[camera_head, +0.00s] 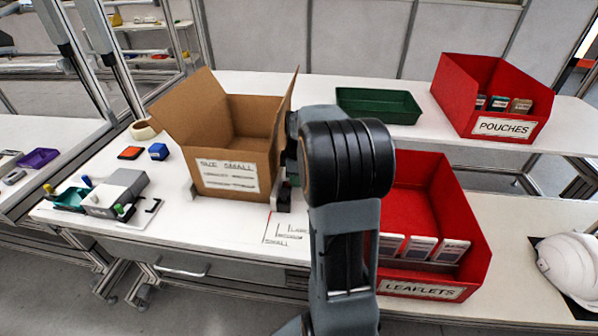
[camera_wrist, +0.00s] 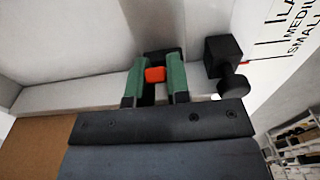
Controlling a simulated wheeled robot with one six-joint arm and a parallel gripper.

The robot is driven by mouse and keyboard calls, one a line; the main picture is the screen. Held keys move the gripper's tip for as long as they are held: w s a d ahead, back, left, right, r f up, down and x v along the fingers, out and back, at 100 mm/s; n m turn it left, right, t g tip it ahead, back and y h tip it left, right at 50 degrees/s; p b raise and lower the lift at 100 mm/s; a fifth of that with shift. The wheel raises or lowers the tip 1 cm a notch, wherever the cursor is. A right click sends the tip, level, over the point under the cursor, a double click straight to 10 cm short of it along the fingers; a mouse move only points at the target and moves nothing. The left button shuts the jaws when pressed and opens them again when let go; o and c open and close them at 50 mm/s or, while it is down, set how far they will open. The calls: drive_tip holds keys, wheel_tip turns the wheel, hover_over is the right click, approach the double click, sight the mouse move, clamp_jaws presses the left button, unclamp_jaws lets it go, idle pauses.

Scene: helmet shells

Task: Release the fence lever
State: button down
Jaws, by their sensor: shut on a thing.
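In the wrist view, my gripper (camera_wrist: 156,88) has its two green fingers closed around a small orange-red piece, which looks like the fence lever (camera_wrist: 155,75). The fence (camera_wrist: 70,95) shows there as a long pale bar, with a black block and round knob (camera_wrist: 222,60) just right of the fingers. In the head view, the fence (camera_head: 281,198) stands at the right side of an open cardboard box (camera_head: 228,152). My arm hides most of my gripper and the lever in that view.
Size marks (camera_head: 288,231) are printed on the bench in front of the fence. A red leaflets bin (camera_head: 470,235) stands close right of my arm. A green tray (camera_head: 378,104) and red pouches bin (camera_head: 465,85) are behind. A grey device (camera_head: 115,192) is left.

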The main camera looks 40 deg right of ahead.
drive_tip(key=shift+a, duration=0.1)
drive_tip(key=shift+r, duration=0.1)
drive_tip(key=c, duration=1.1)
unclamp_jaws()
